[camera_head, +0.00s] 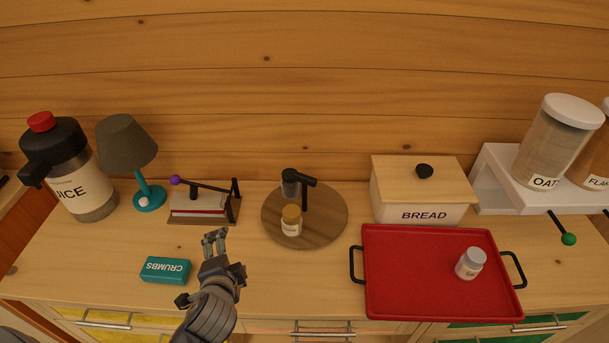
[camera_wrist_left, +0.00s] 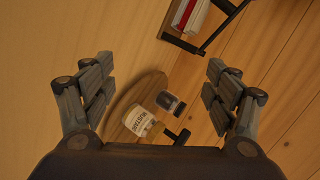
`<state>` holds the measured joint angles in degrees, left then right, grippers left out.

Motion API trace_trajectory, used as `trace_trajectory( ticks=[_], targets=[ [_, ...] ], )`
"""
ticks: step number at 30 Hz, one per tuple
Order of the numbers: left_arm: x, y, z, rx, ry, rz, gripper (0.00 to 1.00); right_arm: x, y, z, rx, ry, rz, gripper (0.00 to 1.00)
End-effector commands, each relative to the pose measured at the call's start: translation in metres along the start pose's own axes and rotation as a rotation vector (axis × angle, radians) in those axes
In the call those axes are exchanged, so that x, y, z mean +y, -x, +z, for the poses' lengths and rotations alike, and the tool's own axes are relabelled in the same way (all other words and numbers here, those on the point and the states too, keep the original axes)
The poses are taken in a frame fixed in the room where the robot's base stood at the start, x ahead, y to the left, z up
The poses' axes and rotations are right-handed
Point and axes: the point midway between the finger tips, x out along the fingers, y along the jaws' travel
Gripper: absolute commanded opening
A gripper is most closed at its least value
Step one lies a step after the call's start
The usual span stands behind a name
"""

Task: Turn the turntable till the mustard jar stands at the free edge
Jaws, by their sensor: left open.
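The round wooden turntable (camera_head: 326,232) lies on the counter in the middle of the head view. The mustard jar (camera_head: 291,225), with a yellow lid and pale label, stands upright on its front-left part. A small dark-topped glass container (camera_head: 290,187) and a black upright with a bent arm (camera_head: 305,195) stand behind it. My left gripper (camera_head: 222,248) is open and empty, left of the turntable and apart from it. The left wrist view shows the turntable (camera_wrist_left: 152,86) and the mustard jar (camera_wrist_left: 139,121) between the open fingers (camera_wrist_left: 160,85). My right gripper is out of view.
Right of the turntable are a bread box (camera_head: 420,190) and red tray (camera_head: 415,280). Counter before the turntable is clear.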

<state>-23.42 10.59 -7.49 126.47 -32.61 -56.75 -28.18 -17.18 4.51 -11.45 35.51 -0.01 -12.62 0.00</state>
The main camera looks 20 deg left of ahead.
Motion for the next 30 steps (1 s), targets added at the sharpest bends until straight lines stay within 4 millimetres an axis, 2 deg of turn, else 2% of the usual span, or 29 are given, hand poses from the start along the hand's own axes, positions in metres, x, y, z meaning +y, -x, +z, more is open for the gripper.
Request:
trace_trajectory(
  ticks=[1,3,7,11,15,18,21,26,30],
  targets=[
    [-0.020,-0.012,-0.009,0.028,-0.134,-0.096,0.80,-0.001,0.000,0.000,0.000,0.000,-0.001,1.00],
    [-0.047,-0.023,-0.028,0.067,-0.357,-0.240,0.80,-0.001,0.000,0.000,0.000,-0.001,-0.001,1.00],
    [-0.081,-0.035,-0.073,0.125,-0.824,-0.503,0.80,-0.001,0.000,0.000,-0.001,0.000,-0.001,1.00],
    [-0.085,-0.042,-0.118,0.163,-1.282,-0.719,0.80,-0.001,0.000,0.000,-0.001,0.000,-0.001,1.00],
    [-0.069,-0.049,-0.149,0.196,-1.658,-0.872,0.80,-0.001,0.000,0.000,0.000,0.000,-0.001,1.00],
    [-0.057,-0.053,-0.159,0.212,-1.815,-0.930,0.80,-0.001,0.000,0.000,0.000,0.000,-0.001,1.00],
    [-0.052,-0.055,-0.164,0.220,-1.886,-0.957,0.80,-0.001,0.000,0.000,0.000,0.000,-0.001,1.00],
    [-0.055,-0.064,-0.174,0.220,-1.895,-0.961,0.80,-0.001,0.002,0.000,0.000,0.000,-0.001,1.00],
    [-0.061,-0.080,-0.190,0.221,-1.891,-0.961,0.80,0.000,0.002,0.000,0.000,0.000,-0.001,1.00]
  ],
)
